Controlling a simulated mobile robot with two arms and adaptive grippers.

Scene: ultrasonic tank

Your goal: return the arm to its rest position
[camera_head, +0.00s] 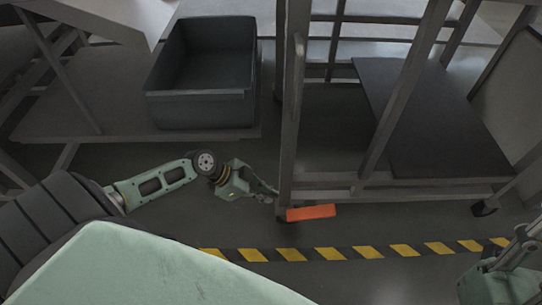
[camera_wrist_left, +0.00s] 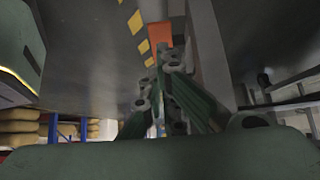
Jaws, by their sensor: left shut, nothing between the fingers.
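My left gripper (camera_head: 272,194) is at the end of the green left arm (camera_head: 158,184), near the middle of the head view. Its fingers point right, close to the front post (camera_head: 290,130) of a metal frame. In the left wrist view its fingers (camera_wrist_left: 160,75) are together, with nothing between them. Part of my right arm (camera_head: 510,260) shows at the lower right of the head view; I cannot make out its fingers.
An orange block-like part (camera_head: 311,212) is at the foot of the post, just right of the left gripper. A dark open bin (camera_head: 200,95) stands on a low shelf (camera_head: 100,110). A dark panel (camera_head: 430,120) lies in the frame. Yellow-black tape (camera_head: 330,253) crosses the floor.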

